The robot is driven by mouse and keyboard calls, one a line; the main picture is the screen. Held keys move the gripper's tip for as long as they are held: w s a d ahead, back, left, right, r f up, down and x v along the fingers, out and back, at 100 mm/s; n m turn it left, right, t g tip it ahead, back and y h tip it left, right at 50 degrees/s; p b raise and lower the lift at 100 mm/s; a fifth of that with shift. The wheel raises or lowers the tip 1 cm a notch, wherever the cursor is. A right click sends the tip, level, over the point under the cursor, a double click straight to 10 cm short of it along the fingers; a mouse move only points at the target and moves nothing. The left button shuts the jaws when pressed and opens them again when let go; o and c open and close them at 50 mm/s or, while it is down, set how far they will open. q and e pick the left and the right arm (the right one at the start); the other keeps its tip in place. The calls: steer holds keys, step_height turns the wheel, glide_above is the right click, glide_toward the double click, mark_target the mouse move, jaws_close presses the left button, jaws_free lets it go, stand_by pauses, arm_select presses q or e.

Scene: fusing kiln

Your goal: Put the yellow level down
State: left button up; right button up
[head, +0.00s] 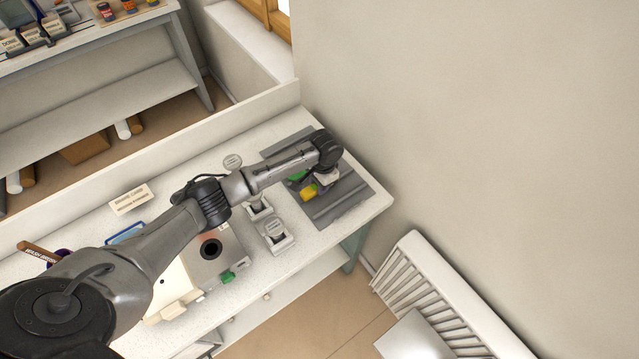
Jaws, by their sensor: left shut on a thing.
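The yellow level (308,192) shows as a small yellow block at the left side of my left gripper (325,181), over the dark grey mat (343,206) at the right end of the white table. My left gripper points down and is shut on the yellow level; the wrist hides most of the grip. I cannot tell whether the level touches the mat. My right gripper is not in view.
A green item (298,176) lies beside the level, partly hidden by my arm. Two small white holders (275,237) and a pale box with a round dark opening (213,252) stand left of the mat. A white slatted rack (430,290) stands on the floor at right.

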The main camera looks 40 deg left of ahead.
arm_select(q)
steer(key=shift+f, duration=0.1)
steer(key=o, duration=0.9)
steer(key=shift+o, duration=0.2)
step_height(320, 180, up, 12)
steer(key=w+p, duration=0.1)
steer(key=shift+w+d, duration=0.15)
steer(key=shift+w, duration=0.05)
